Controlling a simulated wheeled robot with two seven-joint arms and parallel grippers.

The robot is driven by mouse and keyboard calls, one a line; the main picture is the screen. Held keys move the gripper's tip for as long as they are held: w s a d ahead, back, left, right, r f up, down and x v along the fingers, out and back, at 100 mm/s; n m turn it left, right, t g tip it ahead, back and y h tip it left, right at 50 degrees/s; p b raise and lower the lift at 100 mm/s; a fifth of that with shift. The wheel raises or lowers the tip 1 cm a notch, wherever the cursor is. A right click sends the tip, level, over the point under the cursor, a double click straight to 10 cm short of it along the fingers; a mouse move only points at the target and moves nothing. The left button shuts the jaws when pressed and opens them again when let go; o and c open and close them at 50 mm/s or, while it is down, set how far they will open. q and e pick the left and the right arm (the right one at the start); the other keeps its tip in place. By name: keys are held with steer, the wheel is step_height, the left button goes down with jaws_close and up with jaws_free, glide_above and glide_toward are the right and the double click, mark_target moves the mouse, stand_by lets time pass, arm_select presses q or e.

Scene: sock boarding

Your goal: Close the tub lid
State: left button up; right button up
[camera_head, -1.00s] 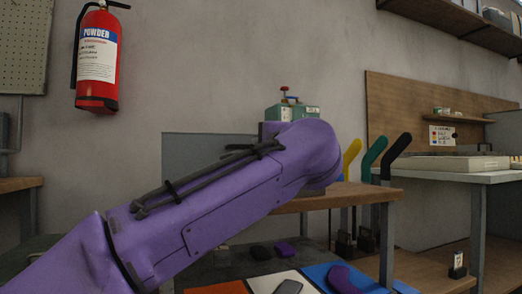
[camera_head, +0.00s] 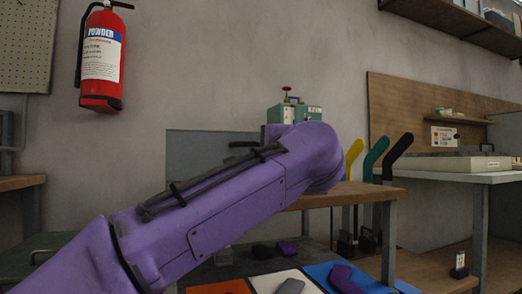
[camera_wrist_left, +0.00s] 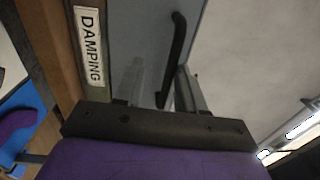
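The tub lid (camera_head: 200,143) is a grey-blue panel standing upright behind my left arm in the head view. It also shows in the left wrist view (camera_wrist_left: 140,35), with a black bar handle (camera_wrist_left: 178,50) on it. A brown wall with a "DAMPING" label (camera_wrist_left: 90,45), seemingly the tub's, runs beside the lid. My left gripper (camera_wrist_left: 158,88) has its two grey fingers apart, with the handle's lower end appearing between them; contact cannot be told. In the head view my purple left arm hides this gripper and most of the tub. My right gripper is not in view.
A wooden table (camera_head: 345,192) stands behind my arm, with green boxes (camera_head: 295,112) beyond. Yellow, green and black upright forms (camera_head: 375,165) stand to its right.

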arm_select(q)
steer(key=shift+s, duration=0.1)
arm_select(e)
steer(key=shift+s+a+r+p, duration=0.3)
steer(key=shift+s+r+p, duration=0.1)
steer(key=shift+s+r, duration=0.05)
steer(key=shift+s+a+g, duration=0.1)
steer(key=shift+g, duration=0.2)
arm_select(q)
steer(key=v, duration=1)
steer(key=shift+s+d, duration=0.15)
